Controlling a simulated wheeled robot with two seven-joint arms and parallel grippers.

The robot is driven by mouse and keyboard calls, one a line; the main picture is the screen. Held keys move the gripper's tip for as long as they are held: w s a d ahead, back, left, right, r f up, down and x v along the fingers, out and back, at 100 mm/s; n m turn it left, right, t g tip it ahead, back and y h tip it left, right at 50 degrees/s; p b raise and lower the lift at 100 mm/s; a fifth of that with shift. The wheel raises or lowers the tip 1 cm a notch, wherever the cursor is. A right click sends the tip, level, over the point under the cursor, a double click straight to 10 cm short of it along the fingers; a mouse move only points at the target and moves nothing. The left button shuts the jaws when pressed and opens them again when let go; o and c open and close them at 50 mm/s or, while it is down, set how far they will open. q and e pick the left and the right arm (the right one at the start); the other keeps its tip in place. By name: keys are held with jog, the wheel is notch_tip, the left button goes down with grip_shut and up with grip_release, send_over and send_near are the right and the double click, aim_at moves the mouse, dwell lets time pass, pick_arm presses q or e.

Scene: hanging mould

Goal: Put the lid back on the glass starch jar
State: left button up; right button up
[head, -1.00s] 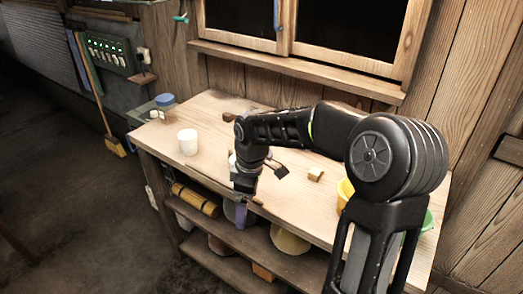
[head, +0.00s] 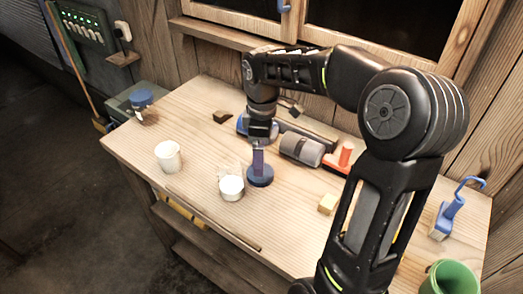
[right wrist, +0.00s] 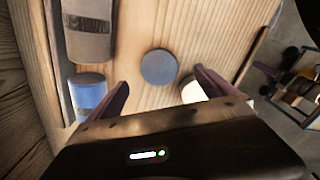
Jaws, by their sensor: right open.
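A dark blue round lid (head: 260,178) lies flat on the bench; in the right wrist view the lid (right wrist: 159,67) shows between and beyond my fingertips. A small glass jar with white contents (head: 231,188) stands open just left of the lid; in the right wrist view a white piece, probably this jar (right wrist: 193,90), is partly hidden by the right finger. My right gripper (head: 258,152) points down above the lid, open with nothing between its fingers (right wrist: 160,88). Whether a finger touches the lid cannot be told. My left gripper is out of view.
A white cup (head: 168,156) stands left of the jar. A grey roller (head: 300,148) and a blue container (right wrist: 88,95) lie close behind the gripper. A blue-topped jar (head: 140,98) is at the far left, a wooden block (head: 327,204) and green cup (head: 447,280) at right.

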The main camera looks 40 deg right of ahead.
jog(key=shift+w+d+r, duration=0.1)
jog(key=shift+w+d, duration=0.15)
jog(key=shift+w, duration=0.05)
jog(key=shift+s+a+r, duration=0.1)
jog(key=shift+s+a, duration=0.1)
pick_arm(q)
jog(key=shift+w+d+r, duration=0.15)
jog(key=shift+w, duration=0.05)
pick_arm(e)
jog(key=shift+f, duration=1.35)
jog(key=shift+f+p, duration=0.45)
jog(key=shift+f, duration=0.05)
notch_tip(320, 180, down, 4)
jog(key=shift+w+f+p, duration=0.1)
jog(key=shift+f+p, duration=0.05)
jog(key=shift+p, duration=0.3)
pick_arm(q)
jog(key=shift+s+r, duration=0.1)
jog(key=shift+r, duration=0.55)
pick_arm(e)
jog(key=shift+c, duration=0.4)
